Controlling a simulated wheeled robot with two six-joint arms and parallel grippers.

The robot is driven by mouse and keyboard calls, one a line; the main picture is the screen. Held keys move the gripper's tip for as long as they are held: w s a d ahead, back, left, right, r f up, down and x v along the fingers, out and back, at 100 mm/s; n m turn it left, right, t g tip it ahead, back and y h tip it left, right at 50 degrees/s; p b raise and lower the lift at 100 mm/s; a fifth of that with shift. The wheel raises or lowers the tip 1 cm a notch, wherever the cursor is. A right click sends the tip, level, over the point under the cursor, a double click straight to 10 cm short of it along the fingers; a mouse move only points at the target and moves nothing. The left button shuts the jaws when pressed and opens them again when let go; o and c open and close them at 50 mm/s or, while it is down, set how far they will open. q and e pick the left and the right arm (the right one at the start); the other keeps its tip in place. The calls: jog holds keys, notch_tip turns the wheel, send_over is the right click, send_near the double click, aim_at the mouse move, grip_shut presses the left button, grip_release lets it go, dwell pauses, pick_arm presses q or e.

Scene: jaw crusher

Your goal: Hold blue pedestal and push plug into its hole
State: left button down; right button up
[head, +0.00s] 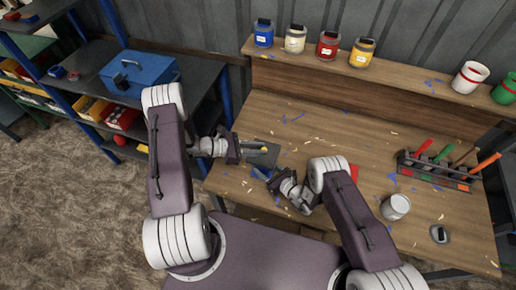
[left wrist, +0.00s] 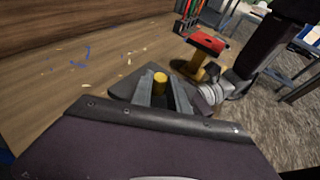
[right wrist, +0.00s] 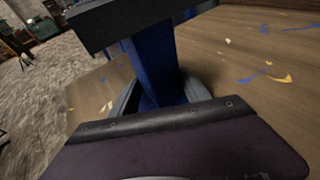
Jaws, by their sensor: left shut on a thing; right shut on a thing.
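The blue pedestal (right wrist: 155,66) has a blue post under a dark flat top, which shows in the head view (head: 267,158) and under the left fingers in the left wrist view (left wrist: 122,90). My right gripper (head: 268,178) is shut on the blue post below the top; its fingers flank the post in the right wrist view (right wrist: 158,98). The plug is a yellow cylinder (left wrist: 160,78). My left gripper (left wrist: 163,90) is shut on it over the dark top; it also shows in the head view (head: 245,149). The hole is hidden, and I cannot tell whether the plug is in it.
A tool rack (head: 440,170), a grey metal cup (head: 396,207) and a small grey item (head: 440,234) are at the right. Paint jars (head: 327,46) line the back shelf. Scraps litter the bench.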

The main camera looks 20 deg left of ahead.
pick_arm(q)
jog(key=shift+f, duration=0.3)
dwell(0.4)
jog(key=c, duration=1.2)
grip_release()
jog(key=shift+a, duration=0.1)
jog(key=v, duration=1.2)
pick_arm(e)
jog(key=o, duration=1.1)
jog(key=shift+c, duration=0.2)
